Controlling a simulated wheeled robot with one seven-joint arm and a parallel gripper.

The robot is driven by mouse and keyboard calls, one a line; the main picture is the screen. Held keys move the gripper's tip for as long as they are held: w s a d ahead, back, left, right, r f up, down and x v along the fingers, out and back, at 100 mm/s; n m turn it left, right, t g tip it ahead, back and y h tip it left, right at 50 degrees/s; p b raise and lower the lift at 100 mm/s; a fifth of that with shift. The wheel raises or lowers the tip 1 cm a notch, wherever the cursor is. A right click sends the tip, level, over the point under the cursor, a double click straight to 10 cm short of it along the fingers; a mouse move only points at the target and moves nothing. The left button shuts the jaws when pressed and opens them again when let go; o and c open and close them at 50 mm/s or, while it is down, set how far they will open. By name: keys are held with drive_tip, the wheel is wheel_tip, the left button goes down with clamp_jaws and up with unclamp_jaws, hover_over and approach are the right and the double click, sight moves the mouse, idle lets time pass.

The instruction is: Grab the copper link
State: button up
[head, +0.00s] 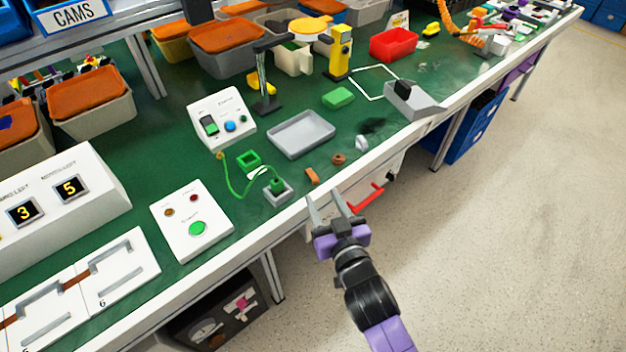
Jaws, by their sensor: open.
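A small copper-brown flat piece (312,176), which looks like the copper link, lies on the green bench top (385,145) near its front edge. A small brown round piece (339,159) lies just behind it to the right. My gripper (323,196) is open and empty, its fingers pointing toward the bench edge. In the picture the fingertips are just below the copper piece, apart from it. How high they are above the bench is hard to tell.
Left of the copper piece is a grey block with a green plug and cable (277,190). A grey tray (301,135) lies behind it. A white panel with a green button (192,222) stands further left. A red handle (366,194) sticks out below the bench edge.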

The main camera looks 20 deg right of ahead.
sight(314, 179)
drive_tip(key=w, duration=0.5)
drive_tip(key=w+f, duration=0.1)
drive_tip(key=w, duration=0.1)
drive_tip(key=shift+w+d+f, duration=0.1)
drive_tip(key=shift+w+d, duration=0.15)
drive_tip(key=shift+d, duration=0.15)
clamp_jaws()
